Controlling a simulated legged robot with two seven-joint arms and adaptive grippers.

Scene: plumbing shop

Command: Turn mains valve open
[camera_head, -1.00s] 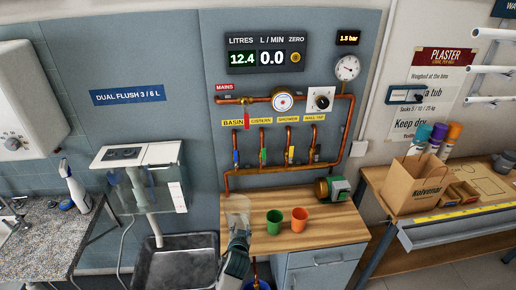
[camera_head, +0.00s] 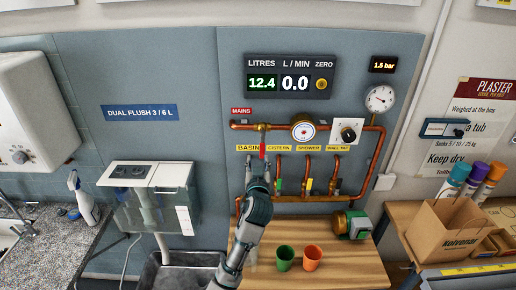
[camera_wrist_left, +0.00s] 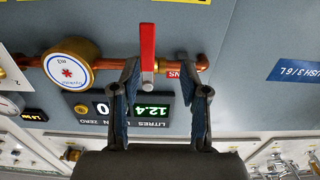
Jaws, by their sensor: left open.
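The mains valve sits on the upper copper pipe (camera_head: 281,127) near the MAINS label (camera_head: 241,111). Its red lever (camera_head: 263,152) hangs straight down, across the pipe. My left gripper (camera_head: 259,166) is raised in front of the pipe board at the lever's lower end. In the left wrist view, which is upside down, the open fingers (camera_wrist_left: 158,78) stand on either side of the red lever (camera_wrist_left: 148,48), with gaps visible. I cannot tell how deep the lever lies between them. My right gripper is not in view.
A round meter (camera_head: 303,131) and a white dial box (camera_head: 346,132) sit right of the valve. Branch pipes with small coloured levers hang below. The display (camera_head: 291,82) reads 12.4 and 0.0. Green (camera_head: 285,257) and orange (camera_head: 312,257) cups stand on the bench.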

